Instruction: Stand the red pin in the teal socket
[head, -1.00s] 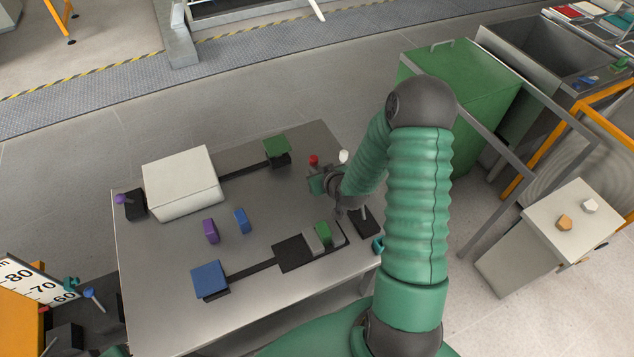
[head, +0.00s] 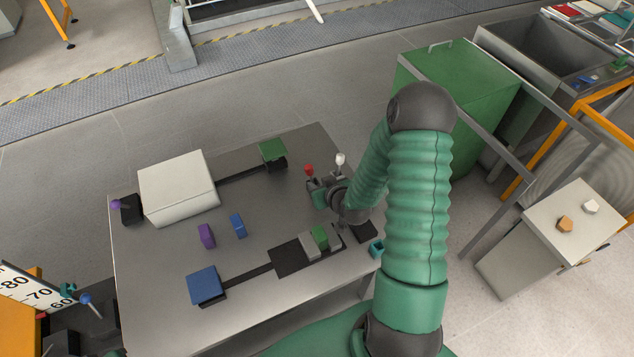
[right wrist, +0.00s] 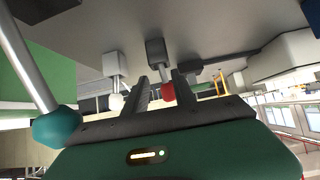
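A small red-topped piece (head: 309,169) stands near the far right side of the table. In the right wrist view, the red tip (right wrist: 168,92) is on a grey stem from a dark block. My right gripper (head: 317,188) is close by it. Its fingers (right wrist: 163,90) are apart, with the red tip showing between them; I cannot tell whether they touch it. My left gripper is out of view.
A white-topped piece (head: 340,159) stands right of the red one. A teal-ended rod (right wrist: 55,128) is close in the wrist view. A white box (head: 177,187), blue block (head: 205,285) and green block (head: 272,151) stand on the table. Its middle has free room.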

